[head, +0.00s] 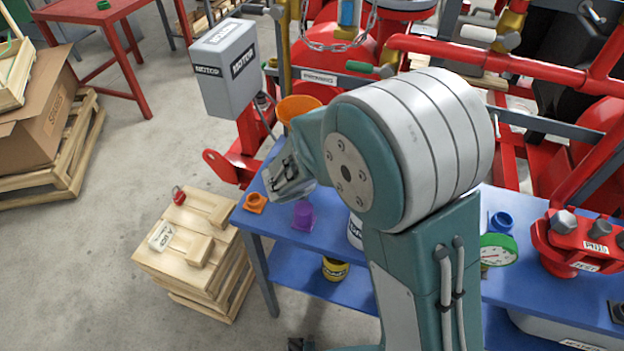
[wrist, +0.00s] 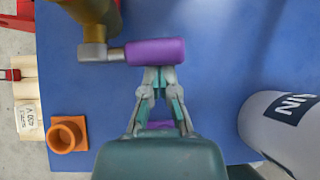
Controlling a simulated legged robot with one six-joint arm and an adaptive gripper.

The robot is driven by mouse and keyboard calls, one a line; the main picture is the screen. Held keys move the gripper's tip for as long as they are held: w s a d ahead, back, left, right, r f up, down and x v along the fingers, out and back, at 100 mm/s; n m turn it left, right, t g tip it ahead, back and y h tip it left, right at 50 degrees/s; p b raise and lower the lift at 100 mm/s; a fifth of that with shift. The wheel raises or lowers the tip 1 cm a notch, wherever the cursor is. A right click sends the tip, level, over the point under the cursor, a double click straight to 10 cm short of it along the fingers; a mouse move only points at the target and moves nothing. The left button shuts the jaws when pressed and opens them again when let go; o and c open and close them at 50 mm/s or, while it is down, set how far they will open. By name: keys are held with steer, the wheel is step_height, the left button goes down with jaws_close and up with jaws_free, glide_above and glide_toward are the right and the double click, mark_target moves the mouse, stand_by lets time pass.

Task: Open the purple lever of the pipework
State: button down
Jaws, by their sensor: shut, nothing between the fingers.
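The purple lever (wrist: 155,51) lies across the upper middle of the wrist view. Its grey metal stem joins a brass pipe fitting (wrist: 92,12) at its left. My gripper (wrist: 158,72) is shut and empty, its fingertips at the lower edge of the purple handle in the picture. I cannot tell whether they touch it. In the head view my gripper (head: 285,182) is over the left part of the blue table, and I cannot make out the lever there. A separate purple piece (head: 302,215) stands on the table; part of it shows between my fingers.
The blue table (head: 330,268) carries an orange ring-like part (head: 255,203) and a white labelled container (wrist: 285,130). A grey motor box (head: 225,68) and red pipework (head: 480,55) stand behind. A wooden crate (head: 195,250) is at the left, with open floor around it.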

steer(key=shift+r+h, duration=0.3)
steer(key=shift+r, duration=0.1)
steer(key=shift+w+a+r, duration=0.15)
steer(key=shift+a+r, duration=0.1)
steer(key=shift+r, duration=0.3)
stand_by(0.6)
